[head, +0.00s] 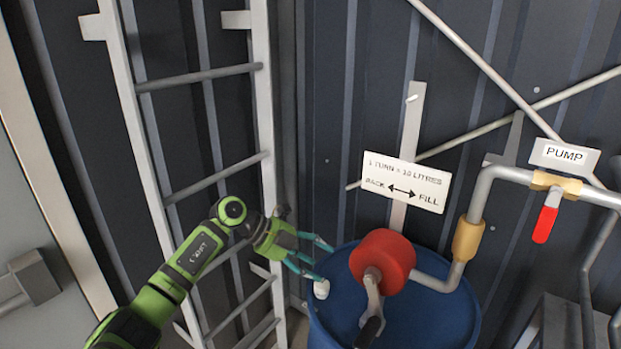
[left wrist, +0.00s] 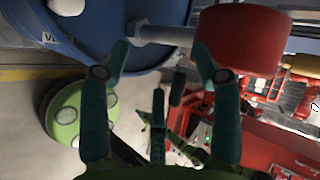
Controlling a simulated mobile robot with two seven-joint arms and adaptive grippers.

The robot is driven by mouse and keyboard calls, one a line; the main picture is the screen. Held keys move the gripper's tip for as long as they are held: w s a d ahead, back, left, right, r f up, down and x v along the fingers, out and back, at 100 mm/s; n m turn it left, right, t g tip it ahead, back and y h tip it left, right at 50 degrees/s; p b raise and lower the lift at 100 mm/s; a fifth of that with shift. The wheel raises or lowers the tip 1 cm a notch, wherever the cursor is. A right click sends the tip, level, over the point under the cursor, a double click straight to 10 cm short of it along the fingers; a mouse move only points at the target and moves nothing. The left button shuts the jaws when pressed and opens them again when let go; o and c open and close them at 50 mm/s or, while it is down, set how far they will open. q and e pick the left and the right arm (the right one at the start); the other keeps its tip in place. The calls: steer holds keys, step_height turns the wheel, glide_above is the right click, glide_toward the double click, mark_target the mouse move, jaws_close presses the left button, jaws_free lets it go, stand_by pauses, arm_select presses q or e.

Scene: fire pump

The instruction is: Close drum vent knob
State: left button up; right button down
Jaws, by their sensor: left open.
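The drum vent knob is a small white cap (head: 321,289) on the left side of the blue drum's top (head: 335,325). My left gripper (head: 325,264) has teal fingers spread apart, just above and behind the knob in the head view. Nothing is between the fingers, which also show in the left wrist view (left wrist: 160,54). Whether a finger touches the knob cannot be told. My right gripper is not in view.
A red pump (head: 384,260) with a crank handle (head: 372,312) stands on the drum, close right of the gripper. A pipe with a red-handled valve (head: 546,222) runs right. A ladder (head: 265,130) stands behind my left arm. A sign (head: 405,182) hangs above the pump.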

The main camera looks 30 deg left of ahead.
arm_select(q)
steer(key=w+a+r+n+t+h, duration=0.1)
steer(key=w+a+r+n+t, duration=0.1)
steer(key=r+t, duration=0.3)
steer(key=w+a+r+n+t+h, duration=0.2)
steer(key=w+r+t, duration=0.3)
steer(key=r, duration=0.6)
steer(key=shift+a+n+t, duration=0.2)
steer(key=shift+n+t, duration=0.1)
steer(key=shift+t, duration=0.1)
steer(key=shift+d, duration=0.1)
